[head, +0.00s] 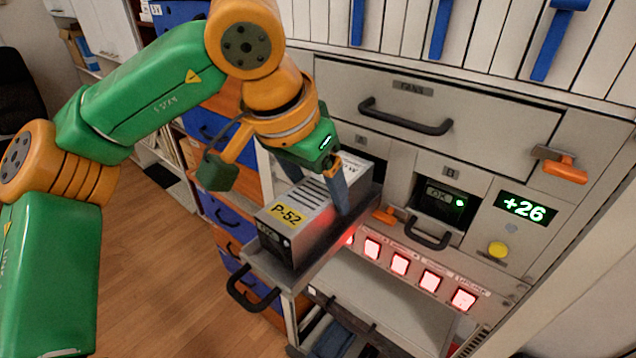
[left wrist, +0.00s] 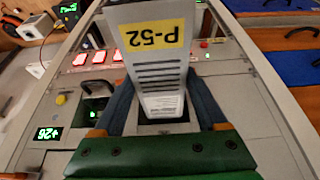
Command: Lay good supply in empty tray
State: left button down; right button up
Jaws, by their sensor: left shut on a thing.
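The supply (head: 291,218) is a grey box with vent slots and a yellow P-52 label. A small dark display on its front end seems to show green text. My left gripper (head: 322,188) is shut on it, one finger visible along its right side. The supply also shows in the left wrist view (left wrist: 155,62) between the two fingers (left wrist: 160,108). The pulled-out tray (head: 326,244) of the left bay is directly under the supply. I cannot tell whether the supply rests on its floor. My right gripper is not in view.
Bay B (head: 444,201), with a green OK display, is right of the tray. A +26 display (head: 525,208), yellow button (head: 498,250) and orange lever (head: 562,170) are further right. Lit red buttons (head: 400,264) run below. A closed drawer (head: 440,95) is above. Blue and orange bins stand left.

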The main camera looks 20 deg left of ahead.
pick_arm(q)
jog(key=shift+f, duration=0.6)
jog(key=shift+s+r, duration=0.1)
